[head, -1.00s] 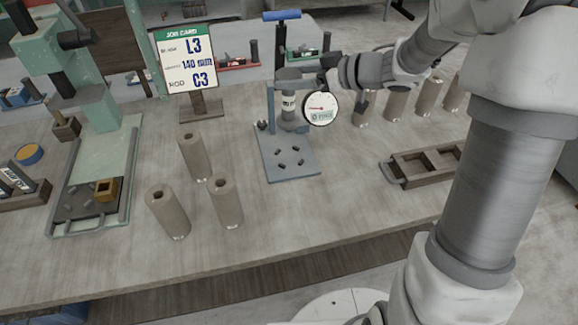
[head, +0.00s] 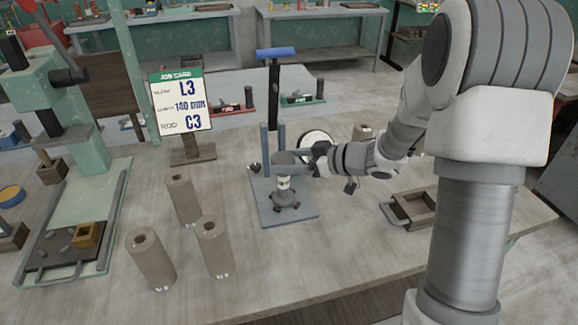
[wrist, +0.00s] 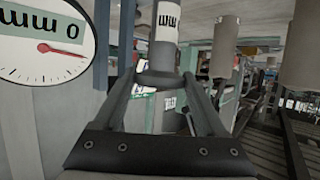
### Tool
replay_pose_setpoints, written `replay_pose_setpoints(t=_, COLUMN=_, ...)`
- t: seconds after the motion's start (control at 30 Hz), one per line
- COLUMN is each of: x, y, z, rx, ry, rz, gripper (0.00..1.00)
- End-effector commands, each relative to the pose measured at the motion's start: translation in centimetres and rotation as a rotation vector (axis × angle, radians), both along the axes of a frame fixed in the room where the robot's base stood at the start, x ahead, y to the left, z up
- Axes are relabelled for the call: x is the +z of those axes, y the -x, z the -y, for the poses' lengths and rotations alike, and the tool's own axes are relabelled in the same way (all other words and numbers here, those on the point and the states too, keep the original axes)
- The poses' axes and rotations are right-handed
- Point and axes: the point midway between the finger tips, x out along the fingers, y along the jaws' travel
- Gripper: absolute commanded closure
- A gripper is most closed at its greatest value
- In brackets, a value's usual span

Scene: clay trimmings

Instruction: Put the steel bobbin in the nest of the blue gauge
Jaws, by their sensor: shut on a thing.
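The steel bobbin (head: 284,171), a grey cylinder with a white label, stands upright over the blue gauge's base plate (head: 268,213). Its lower end is low among the short pegs of the nest (head: 287,205); I cannot tell whether it touches the plate. My gripper (head: 303,160) reaches in from the right and is shut on the bobbin's upper part. In the wrist view both fingers (wrist: 160,78) converge on the bobbin (wrist: 165,55), whose label looks upside down. The gauge's white dial (head: 314,138) is partly hidden behind my gripper, and shows at left in the wrist view (wrist: 40,50).
Several tan cylinders stand on the bench (head: 340,265), including one left of the gauge (head: 183,197). A job card (head: 181,101) stands behind them. A green press (head: 85,200) is at left and a wooden tray (head: 412,207) at right. Bench in front of the gauge is clear.

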Motion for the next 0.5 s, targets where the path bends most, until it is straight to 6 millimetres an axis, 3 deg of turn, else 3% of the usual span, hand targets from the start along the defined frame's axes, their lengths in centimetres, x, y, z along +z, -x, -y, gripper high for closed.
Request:
replay_pose_setpoints(t=0.03, x=-0.7, y=0.0, z=-0.04, rx=0.0, ry=-0.002, rz=-0.001, gripper=1.0)
replay_pose_setpoints(t=0.43, x=-1.05, y=-0.04, z=0.0, rx=-0.001, ry=-0.002, rz=0.003, gripper=1.0)
replay_pose_setpoints(t=0.47, x=-1.04, y=-0.01, z=0.02, rx=-0.001, ry=-0.001, rz=0.001, gripper=0.21)
replay_pose_setpoints(t=0.5, x=-1.02, y=-0.01, z=0.02, rx=-0.001, ry=-0.001, rz=0.001, gripper=0.14)
